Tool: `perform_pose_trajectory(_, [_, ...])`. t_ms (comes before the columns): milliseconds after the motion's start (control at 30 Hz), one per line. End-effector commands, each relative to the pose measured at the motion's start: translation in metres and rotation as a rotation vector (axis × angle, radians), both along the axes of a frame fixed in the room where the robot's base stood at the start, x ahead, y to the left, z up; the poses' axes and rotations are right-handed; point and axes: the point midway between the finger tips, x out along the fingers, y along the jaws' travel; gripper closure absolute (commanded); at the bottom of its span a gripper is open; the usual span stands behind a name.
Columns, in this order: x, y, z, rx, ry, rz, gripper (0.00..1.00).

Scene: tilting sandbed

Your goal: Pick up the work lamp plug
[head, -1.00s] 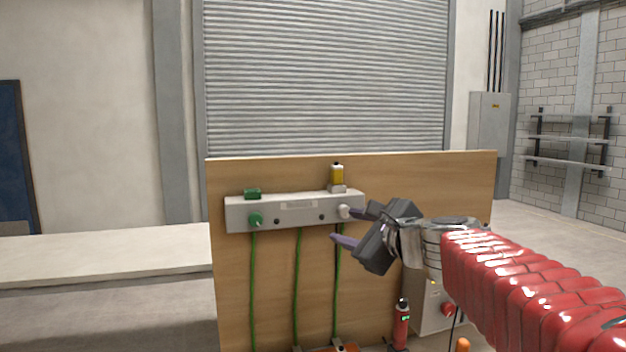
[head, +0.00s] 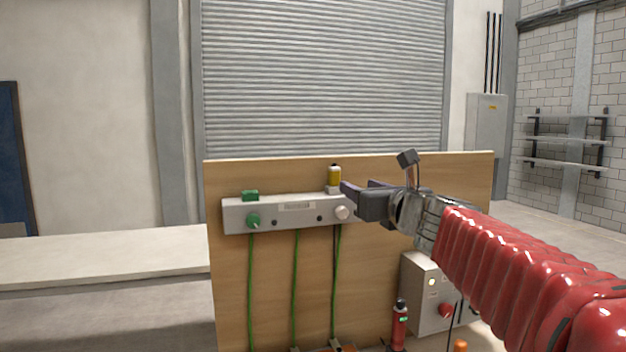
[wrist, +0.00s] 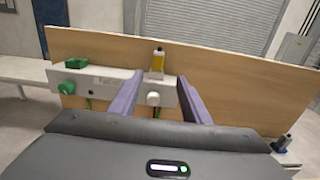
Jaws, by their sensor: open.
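A grey socket strip (head: 290,214) is fixed to an upright wooden board. A white round plug (head: 342,213) sits at its right end, and a green round plug (head: 254,220) at its left; I see no readable label telling which is the work lamp plug. My gripper (head: 349,192) is open and empty, just right of and above the white plug in the head view. In the wrist view its purple fingers (wrist: 158,82) stand either side of the white plug (wrist: 153,99), which shows between them. I cannot tell their exact distance from it.
A yellow bottle-like item (head: 335,176) and a green block (head: 250,195) stand on the strip's top. Green cables (head: 296,280) hang below. A grey box with a red button (head: 430,293) and a red canister (head: 400,325) are lower right. A pale bench (head: 100,260) is left.

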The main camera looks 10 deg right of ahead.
Motion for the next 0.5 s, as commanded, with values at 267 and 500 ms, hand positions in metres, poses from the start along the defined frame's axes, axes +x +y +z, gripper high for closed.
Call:
perform_pose_trajectory(267, [0.032,0.006,-0.001,-0.001,0.002,0.002,0.57])
perform_pose_trajectory(500, [0.059,0.012,-0.002,-0.001,0.003,0.001,0.57])
